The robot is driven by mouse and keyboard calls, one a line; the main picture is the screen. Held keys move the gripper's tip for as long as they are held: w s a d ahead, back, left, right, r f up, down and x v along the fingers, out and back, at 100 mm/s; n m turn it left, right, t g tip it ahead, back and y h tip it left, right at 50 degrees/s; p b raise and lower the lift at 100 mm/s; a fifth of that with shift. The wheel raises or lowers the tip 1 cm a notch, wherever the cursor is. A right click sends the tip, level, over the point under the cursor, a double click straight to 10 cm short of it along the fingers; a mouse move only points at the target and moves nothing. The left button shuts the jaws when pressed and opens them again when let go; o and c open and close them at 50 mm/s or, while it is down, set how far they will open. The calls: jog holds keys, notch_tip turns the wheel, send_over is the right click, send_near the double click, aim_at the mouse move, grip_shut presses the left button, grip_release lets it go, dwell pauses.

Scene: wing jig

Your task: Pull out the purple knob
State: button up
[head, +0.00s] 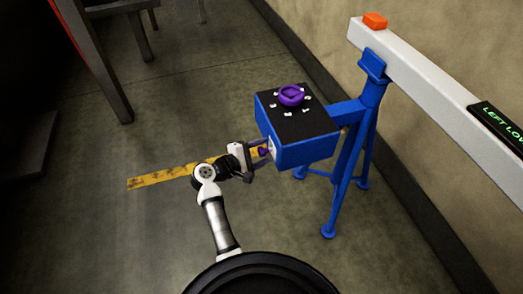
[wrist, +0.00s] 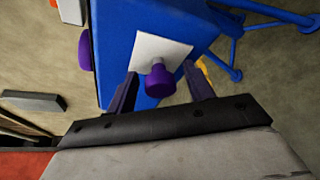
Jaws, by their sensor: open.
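The purple knob (wrist: 160,80) sticks out from a white square plate (wrist: 150,50) on the side of the blue box (wrist: 120,30). In the head view the knob (head: 263,152) is small and partly hidden by my gripper. My gripper (wrist: 162,88) is open, with one finger on each side of the knob. I see no finger closed on it. In the head view my gripper (head: 260,157) is at the left side of the blue box (head: 310,152). A purple round handwheel (head: 291,95) sits on the black top of the box.
The box joins a blue stand (head: 352,125) under a long white beam (head: 425,75) along the wall. An orange block (head: 375,20) is on the beam.

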grip_shut()
jog(key=a+b, duration=0.1)
jog(key=s+a+b, duration=0.1)
jog(key=a, duration=0.1)
jog(key=shift+a, duration=0.1)
dwell(0.5)
grip_release()
jog(key=shift+a, duration=0.1)
